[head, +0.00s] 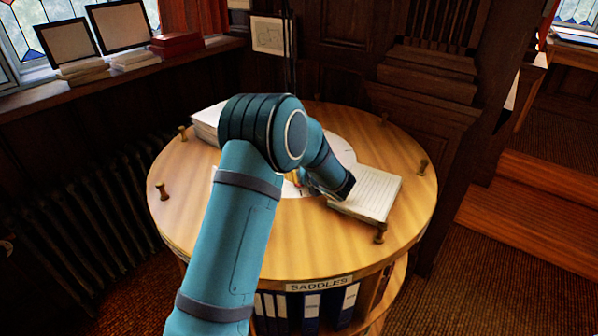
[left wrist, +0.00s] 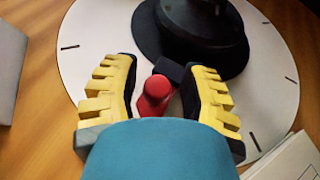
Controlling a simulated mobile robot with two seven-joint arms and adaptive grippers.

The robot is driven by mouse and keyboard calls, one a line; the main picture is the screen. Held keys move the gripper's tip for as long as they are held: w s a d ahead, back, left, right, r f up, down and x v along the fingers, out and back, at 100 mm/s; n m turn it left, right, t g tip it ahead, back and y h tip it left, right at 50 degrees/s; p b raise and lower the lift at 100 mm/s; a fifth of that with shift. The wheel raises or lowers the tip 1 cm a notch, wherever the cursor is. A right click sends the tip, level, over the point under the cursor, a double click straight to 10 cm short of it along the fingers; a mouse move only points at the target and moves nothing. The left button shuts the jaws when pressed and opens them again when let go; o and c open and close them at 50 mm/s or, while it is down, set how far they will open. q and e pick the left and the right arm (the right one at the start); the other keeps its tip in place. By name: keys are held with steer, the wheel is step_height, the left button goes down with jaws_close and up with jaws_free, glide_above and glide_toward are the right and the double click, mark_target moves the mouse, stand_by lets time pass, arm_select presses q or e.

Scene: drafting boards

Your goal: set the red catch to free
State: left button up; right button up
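The red catch (left wrist: 155,95) shows in the left wrist view as a small red knob beside a dark block. The block adjoins a round black base (left wrist: 190,45) on a white disc (left wrist: 90,40) with black tick marks. My left gripper (left wrist: 160,82) has its yellow-and-black fingers apart, one on each side of the catch. Narrow gaps seem to show between fingers and catch. My right gripper is in neither view.
The round wooden table (head: 310,235) has small brown posts around its edge, including one at the front right (head: 380,232). A paper stack (head: 205,122) lies at the back left. The table's front is clear.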

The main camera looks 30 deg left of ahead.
arm_select(q)
steer(key=shift+o, duration=0.2)
steer(key=v, duration=1.2)
